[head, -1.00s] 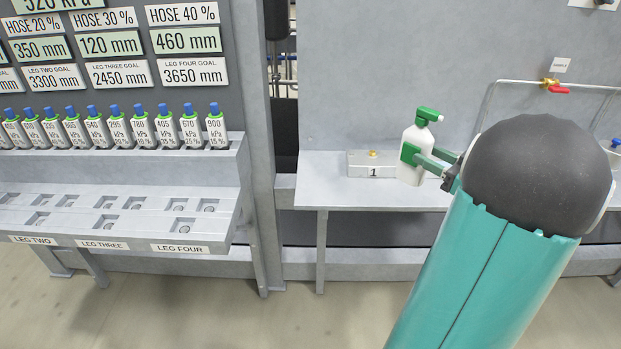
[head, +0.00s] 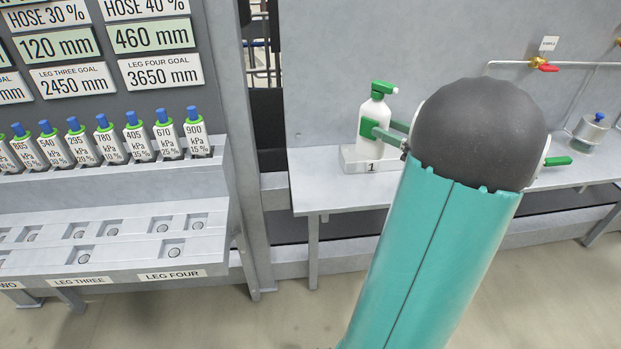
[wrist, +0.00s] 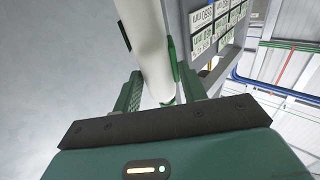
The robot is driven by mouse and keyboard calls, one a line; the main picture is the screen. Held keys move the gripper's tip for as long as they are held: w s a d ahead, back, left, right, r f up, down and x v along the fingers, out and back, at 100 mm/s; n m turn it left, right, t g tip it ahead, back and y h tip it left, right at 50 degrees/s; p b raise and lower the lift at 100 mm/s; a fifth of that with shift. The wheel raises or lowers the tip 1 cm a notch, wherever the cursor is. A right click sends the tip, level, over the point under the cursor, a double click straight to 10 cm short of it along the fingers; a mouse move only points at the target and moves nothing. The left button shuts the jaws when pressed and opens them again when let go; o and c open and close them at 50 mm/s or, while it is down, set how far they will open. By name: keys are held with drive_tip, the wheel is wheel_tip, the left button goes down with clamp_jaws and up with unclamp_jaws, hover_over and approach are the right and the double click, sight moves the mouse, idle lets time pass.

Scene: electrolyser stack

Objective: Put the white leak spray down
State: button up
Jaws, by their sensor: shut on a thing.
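The white leak spray (head: 374,118) is a white bottle with a green spray head, upright in the head view. My gripper (head: 372,130) is shut on its body from the right, with green fingers on its sides. In the wrist view the white bottle (wrist: 150,50) stands between my two fingers (wrist: 158,90). The bottle's base is at the grey block marked 1 (head: 350,163) on the shelf. I cannot tell whether the base touches the block or hovers just above it. My arm hides part of the shelf to the right.
The grey shelf (head: 318,195) has clear room left of the block. A metal pot with a blue knob (head: 590,130) and a red-handled valve (head: 543,67) are on the right. A rack of several labelled canisters (head: 133,140) stands on the left, past a grey post (head: 235,120).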

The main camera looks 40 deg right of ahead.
drive_tip(key=shift+w+a+f, duration=1.25)
drive_tip(key=shift+w+f, duration=0.7)
drive_tip(key=shift+f, duration=0.2)
drive_tip(key=shift+w+a+f, duration=1.3)
drive_tip(key=shift+w+f, duration=0.6)
drive_tip(key=shift+f, duration=0.25)
drive_tip(key=shift+w+a+f, duration=1.25)
drive_tip(key=shift+w+f, duration=0.7)
drive_tip(key=shift+f, duration=0.2)
drive_tip(key=shift+f, duration=0.2)
drive_tip(key=o, duration=0.6)
drive_tip(key=shift+o, duration=0.2)
drive_tip(key=shift+r, duration=0.2)
drive_tip(key=v, duration=1.2)
